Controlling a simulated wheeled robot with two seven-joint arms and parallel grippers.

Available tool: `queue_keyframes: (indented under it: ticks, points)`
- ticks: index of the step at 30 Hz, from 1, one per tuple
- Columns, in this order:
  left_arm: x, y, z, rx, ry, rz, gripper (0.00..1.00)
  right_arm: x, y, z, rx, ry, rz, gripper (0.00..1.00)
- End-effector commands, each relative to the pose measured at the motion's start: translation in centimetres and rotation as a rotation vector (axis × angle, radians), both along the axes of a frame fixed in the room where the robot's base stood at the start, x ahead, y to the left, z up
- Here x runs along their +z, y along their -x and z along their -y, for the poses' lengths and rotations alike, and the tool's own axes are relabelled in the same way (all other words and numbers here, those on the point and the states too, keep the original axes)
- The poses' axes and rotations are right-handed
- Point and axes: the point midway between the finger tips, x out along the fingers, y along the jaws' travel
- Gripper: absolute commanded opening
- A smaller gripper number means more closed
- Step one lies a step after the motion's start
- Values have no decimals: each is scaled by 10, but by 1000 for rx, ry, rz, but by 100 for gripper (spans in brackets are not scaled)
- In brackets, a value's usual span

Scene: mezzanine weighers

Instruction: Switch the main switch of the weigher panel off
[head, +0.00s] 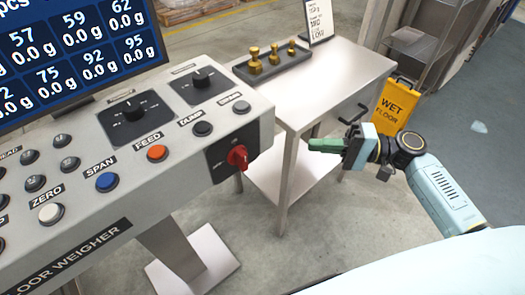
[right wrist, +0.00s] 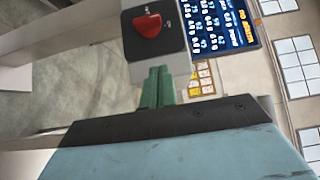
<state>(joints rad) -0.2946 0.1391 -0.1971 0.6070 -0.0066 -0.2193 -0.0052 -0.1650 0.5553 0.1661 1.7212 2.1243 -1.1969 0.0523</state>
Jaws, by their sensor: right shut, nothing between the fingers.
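The weigher panel (head: 150,175) is a grey sloped console on the left of the head view, with a display behind it. Its main switch (head: 237,157) is a red rotary knob on a black plate at the panel's right front end. The switch also shows at the top of the right wrist view (right wrist: 148,25). My right gripper (head: 312,145) is shut and empty, with green fingers pointing left, to the right of the switch and apart from it. In the right wrist view its fingertips (right wrist: 158,72) appear just below the switch's box. My left gripper is not in view.
A steel side table (head: 335,80) with a tray of brass weights (head: 270,62) and a sign card (head: 319,18) stands right of the panel. A yellow wet-floor sign (head: 397,103) stands behind my right arm. Buttons and two black dials (head: 201,82) crowd the panel top.

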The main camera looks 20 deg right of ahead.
Motion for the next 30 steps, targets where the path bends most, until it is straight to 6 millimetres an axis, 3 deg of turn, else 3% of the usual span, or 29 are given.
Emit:
queue_keyframes:
  ticks: [8,21,30]
  points:
    - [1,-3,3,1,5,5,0,0,-7,-15,0,0,0,0]
    - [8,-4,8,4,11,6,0,0,-43,-96,-1,0,-1,0]
    - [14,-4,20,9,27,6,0,-1,-30,-126,-3,1,-3,0]
